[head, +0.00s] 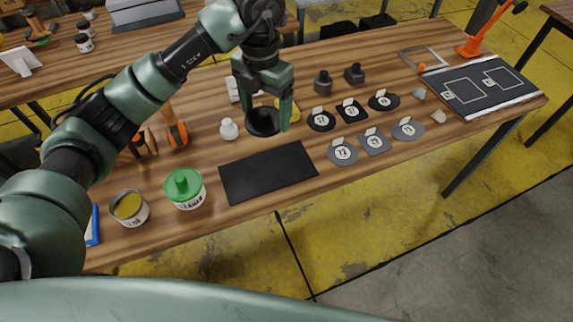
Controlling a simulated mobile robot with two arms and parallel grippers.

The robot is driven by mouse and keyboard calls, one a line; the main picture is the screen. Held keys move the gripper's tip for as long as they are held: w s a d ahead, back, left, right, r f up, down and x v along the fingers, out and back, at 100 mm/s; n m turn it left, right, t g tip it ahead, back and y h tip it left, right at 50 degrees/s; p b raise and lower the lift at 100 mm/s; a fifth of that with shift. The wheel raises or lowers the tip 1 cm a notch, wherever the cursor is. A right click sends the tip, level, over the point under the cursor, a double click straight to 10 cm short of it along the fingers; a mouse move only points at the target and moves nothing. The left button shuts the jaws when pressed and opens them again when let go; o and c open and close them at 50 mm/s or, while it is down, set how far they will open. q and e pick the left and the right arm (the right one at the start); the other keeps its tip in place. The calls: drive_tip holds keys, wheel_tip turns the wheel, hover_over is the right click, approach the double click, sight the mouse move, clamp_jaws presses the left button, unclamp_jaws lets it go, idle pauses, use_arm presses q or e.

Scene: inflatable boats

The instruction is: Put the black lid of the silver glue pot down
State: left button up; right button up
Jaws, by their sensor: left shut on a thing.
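My left gripper (267,110) reaches over the middle of the wooden workbench (215,80), fingers pointing down. It is shut on the round black lid (262,123), which is low over or on the bench; I cannot tell whether it touches the wood. The silver glue pot (129,209) stands uncovered at the front left, with yellow-brown glue showing inside. The lid is well to the right of and behind the pot. My right gripper is out of view.
A green-lidded pot (185,188) stands beside the silver one. A bare black mat (268,172) lies in front of the lid. A white bottle (228,129) is left of it. Black and grey numbered patches (343,152) lie to the right, with a dark board (478,88) beyond.

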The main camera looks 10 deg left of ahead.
use_arm(q)
drive_tip(key=p, duration=0.2)
hover_over(269, 169)
wheel_tip(269, 169, down, 14)
drive_tip(key=shift+r, duration=0.15)
wheel_tip(269, 169, down, 5)
drive_tip(key=shift+r+p, duration=0.1)
drive_tip(key=shift+p, duration=0.45)
drive_tip(key=shift+f, duration=0.2)
drive_tip(key=shift+f, duration=0.15)
drive_tip(key=o, duration=1.3)
drive_tip(key=shift+r, duration=0.4)
wheel_tip(269, 169, up, 12)
drive_tip(key=b, duration=0.3)
drive_tip(key=shift+f, duration=0.15)
